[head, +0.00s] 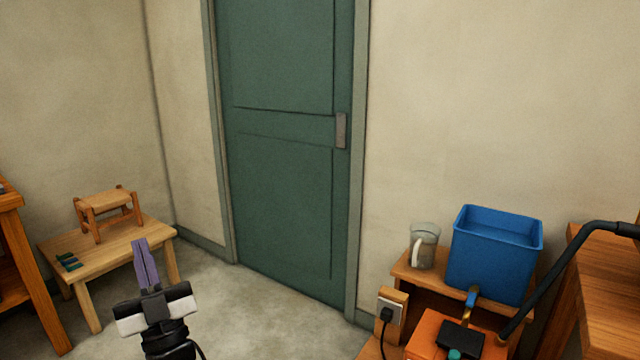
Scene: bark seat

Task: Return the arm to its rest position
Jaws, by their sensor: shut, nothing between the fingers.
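My gripper (146,265) shows in the lower left of the head view. Its two purple fingers are together with nothing between them, pointing up in the picture. It is in front of a low wooden table (105,257), and the fingers overlap the table's right part in the picture. I cannot tell how far apart they are. The gripper's black and white body is below the fingers, and the rest of my arm runs out at the bottom edge.
A small stool (107,209) and several dark green pieces (69,262) are on the table. A green door (285,150) stands behind. At right are a blue bin (490,262), a glass jug (425,245) and an orange box (425,335). Bare floor (260,310) lies between.

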